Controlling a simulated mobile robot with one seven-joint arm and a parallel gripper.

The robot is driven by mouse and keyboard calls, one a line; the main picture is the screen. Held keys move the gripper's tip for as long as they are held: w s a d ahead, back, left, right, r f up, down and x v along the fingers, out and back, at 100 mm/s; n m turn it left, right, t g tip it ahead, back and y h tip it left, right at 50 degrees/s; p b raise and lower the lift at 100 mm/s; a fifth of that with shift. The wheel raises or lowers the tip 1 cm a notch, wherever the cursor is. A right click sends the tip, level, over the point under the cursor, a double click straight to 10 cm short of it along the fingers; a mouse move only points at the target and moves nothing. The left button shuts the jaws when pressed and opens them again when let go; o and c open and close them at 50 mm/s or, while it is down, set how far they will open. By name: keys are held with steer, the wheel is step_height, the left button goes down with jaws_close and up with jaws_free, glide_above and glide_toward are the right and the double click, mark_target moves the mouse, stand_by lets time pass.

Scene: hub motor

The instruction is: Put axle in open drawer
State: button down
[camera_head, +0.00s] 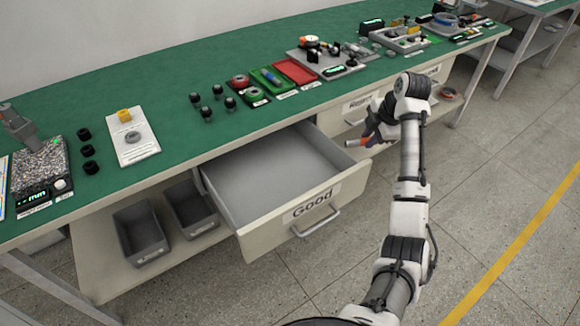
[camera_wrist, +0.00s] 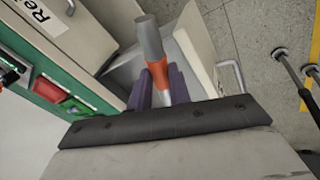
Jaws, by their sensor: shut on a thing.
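In the wrist view the axle (camera_wrist: 150,40) sticks out between the two purple fingers of my gripper (camera_wrist: 159,80). The open drawer (camera_head: 260,172), labelled "Good", is pulled out below the green bench and looks empty. My gripper appears beside the drawer's right edge, higher than its rim. In the wrist view the axle overlaps the drawer (camera_wrist: 199,45); the exact height above it cannot be told.
A closed drawer labelled "Re..." (camera_wrist: 85,25) adjoins the open one. The green bench (camera_head: 160,100) carries red and green trays (camera_head: 294,71), black knobs and fixtures. Two grey bins (camera_head: 140,232) stand on the lower shelf. The floor in front is clear.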

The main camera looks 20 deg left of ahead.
steer(key=s+a+f+n+g, duration=0.1)
steer(key=s+a+f, duration=0.15)
steer(key=a, duration=0.45)
steer(key=s+a+f+n, duration=0.1)
steer(key=a+f+n, duration=0.1)
steer(key=a+f, duration=0.35)
steer(key=n+g+b, duration=0.1)
steer(key=b, duration=0.2)
glide_above(281, 187)
steer(key=d, duration=0.1)
step_height(281, 187, down, 7)
steer(key=shift+s+r, duration=0.1)
steer(key=shift+f+b, duration=0.8)
steer(key=shift+f, duration=0.6)
steer(key=shift+p, duration=0.55)
steer(key=shift+f, duration=0.45)
stand_by(0.3)
